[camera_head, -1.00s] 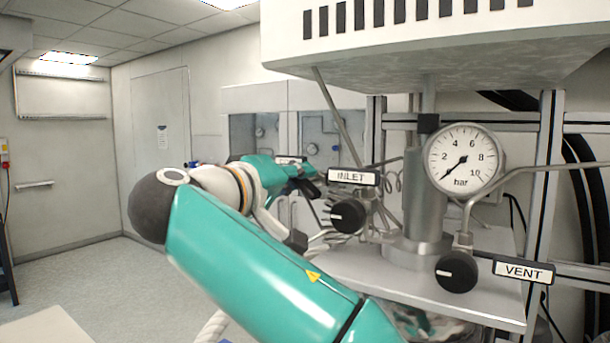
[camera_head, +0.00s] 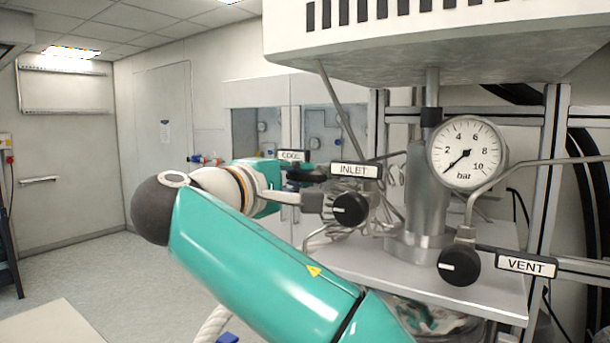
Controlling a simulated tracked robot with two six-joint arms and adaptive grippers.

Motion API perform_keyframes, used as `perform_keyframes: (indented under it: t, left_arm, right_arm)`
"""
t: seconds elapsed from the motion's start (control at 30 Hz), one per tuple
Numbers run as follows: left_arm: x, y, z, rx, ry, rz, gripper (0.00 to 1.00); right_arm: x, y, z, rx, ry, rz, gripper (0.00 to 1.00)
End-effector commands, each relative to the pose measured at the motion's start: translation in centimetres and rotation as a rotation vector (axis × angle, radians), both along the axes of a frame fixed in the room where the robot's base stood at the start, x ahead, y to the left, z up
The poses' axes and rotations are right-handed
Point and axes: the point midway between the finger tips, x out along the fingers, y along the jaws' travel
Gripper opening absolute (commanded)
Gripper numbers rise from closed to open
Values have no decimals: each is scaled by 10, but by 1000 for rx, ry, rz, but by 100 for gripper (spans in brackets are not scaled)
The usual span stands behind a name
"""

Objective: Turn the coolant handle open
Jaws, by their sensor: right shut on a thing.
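My right arm reaches in from the bottom. Its gripper (camera_head: 305,173) is just below the small coolant label (camera_head: 291,156), left of the INLET label, and is partly hidden behind my wrist. Its dark fingers are shut on what appears to be the coolant handle. The handle itself is mostly hidden by the gripper and wrist, so its angle cannot be told. My left gripper is not in view.
The black INLET knob (camera_head: 350,209) sits close right of my wrist. The pressure gauge (camera_head: 467,152) reads near its low end. The VENT knob (camera_head: 459,265) is at lower right. A steel shelf (camera_head: 440,290) carries the reactor. Open floor lies left.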

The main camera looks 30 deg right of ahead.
Motion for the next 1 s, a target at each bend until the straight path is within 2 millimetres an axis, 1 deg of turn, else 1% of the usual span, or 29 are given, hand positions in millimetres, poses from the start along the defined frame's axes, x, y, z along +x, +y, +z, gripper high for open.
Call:
perform_keyframes:
  t: [0.03,0.43,0.47,0.5,0.6,0.87,1.0]
  left_arm:
    - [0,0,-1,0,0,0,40]
    - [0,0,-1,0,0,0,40]
    - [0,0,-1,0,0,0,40]
    - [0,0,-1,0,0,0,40]
    - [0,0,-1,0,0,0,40]
    - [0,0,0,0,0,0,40]
    - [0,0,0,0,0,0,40]
  right_arm:
    - [4,5,-5,-1,17,9,0]
    - [4,5,-6,-4,23,8,0]
    - [3,5,-6,-4,23,8,17]
    - [3,4,-5,-4,23,8,24]
    - [3,3,-5,-3,20,6,39]
    - [1,1,-2,-1,14,2,39]
    - [-1,6,-2,-2,13,3,39]
